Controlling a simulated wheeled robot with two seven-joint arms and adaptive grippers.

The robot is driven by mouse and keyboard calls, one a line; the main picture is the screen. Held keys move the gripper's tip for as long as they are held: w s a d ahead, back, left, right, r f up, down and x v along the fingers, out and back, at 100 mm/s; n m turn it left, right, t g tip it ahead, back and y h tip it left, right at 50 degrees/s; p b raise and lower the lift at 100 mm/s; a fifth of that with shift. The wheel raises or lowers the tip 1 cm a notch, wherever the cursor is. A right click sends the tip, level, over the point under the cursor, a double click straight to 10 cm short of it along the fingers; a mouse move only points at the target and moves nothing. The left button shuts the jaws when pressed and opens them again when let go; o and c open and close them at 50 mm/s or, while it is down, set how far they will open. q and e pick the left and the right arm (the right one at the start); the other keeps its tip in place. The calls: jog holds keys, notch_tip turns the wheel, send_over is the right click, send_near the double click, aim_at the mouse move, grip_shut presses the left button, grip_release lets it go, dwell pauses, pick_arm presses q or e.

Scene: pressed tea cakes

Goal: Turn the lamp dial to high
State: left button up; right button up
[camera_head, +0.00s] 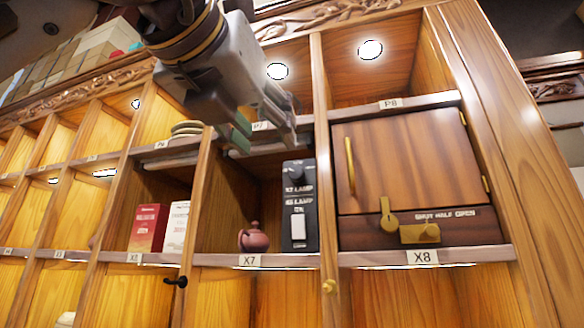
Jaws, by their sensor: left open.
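A black lamp panel (299,210) stands upright in cubby X7, with small white lettering that includes the word LAMP. A dark dial (293,169) sits at its top; its setting is too small to read. A white switch (298,229) is lower on the panel. My left gripper (260,137) comes in from the upper left and is open and empty. Its fingers, with green pads, are above and left of the dial, apart from it in the picture, in front of the shelf edge over X7. My right gripper is not in view.
A reddish teapot (254,238) stands left of the panel. Red and white boxes (147,228) are in the cubby to the left, with stacked round items (187,128) above.

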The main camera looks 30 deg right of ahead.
aim_at(295, 172)
pick_arm(q)
jog(key=shift+n, duration=1.2)
jog(key=shift+w+d, duration=0.1)
jog(key=shift+p+x, duration=2.5)
jog(key=shift+x, duration=4.25)
jog(key=c, duration=1)
